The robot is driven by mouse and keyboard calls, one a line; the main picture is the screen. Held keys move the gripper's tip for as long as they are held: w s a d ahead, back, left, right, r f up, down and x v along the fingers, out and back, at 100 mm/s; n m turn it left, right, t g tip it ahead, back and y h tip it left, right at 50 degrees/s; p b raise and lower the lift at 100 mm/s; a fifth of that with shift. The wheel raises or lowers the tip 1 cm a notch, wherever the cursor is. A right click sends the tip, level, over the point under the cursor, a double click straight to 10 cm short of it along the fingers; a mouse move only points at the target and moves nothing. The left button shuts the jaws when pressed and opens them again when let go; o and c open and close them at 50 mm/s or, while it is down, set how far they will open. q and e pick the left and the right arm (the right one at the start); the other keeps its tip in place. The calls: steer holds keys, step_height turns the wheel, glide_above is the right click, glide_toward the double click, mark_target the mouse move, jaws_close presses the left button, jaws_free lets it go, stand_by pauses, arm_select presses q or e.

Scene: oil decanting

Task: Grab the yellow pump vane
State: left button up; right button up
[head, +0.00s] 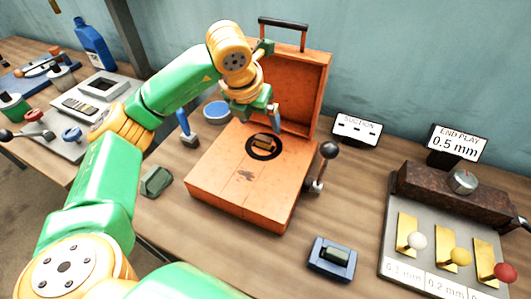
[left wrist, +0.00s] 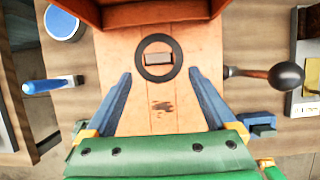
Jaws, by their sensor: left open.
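A small brass-yellow block (head: 262,141) lies inside a black ring on the top of the orange box (head: 235,185). In the left wrist view the block (left wrist: 158,57) looks brownish and sits ahead, between the lines of my fingers. Three brass plates stand on a grey base at the right, one with a yellow ball (head: 461,253). I cannot tell for certain which yellow piece is the pump vane. My left gripper (head: 259,110) is open and empty above the orange box, with its blue fingers spread apart. My right gripper does not show.
The box's raised lid (head: 300,85) stands just behind my left gripper. A black-knobbed lever (head: 328,150) is on the box's right side. A blue round dish (head: 217,110) and blue-handled tool (head: 187,130) are to its left. A blue block (head: 331,258) lies in front right.

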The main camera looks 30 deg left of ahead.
mark_target(264, 138)
arm_select(q)
steer(key=p+x, duration=0.1)
steer(key=x, duration=0.4)
steer(key=p+x, duration=0.1)
steer(key=x, duration=0.1)
steer(key=shift+a+f+p, duration=0.3)
steer(key=shift+f+p, duration=0.05)
steer(key=shift+w+f, duration=0.15)
steer(key=shift+f, duration=0.2)
jaws_close()
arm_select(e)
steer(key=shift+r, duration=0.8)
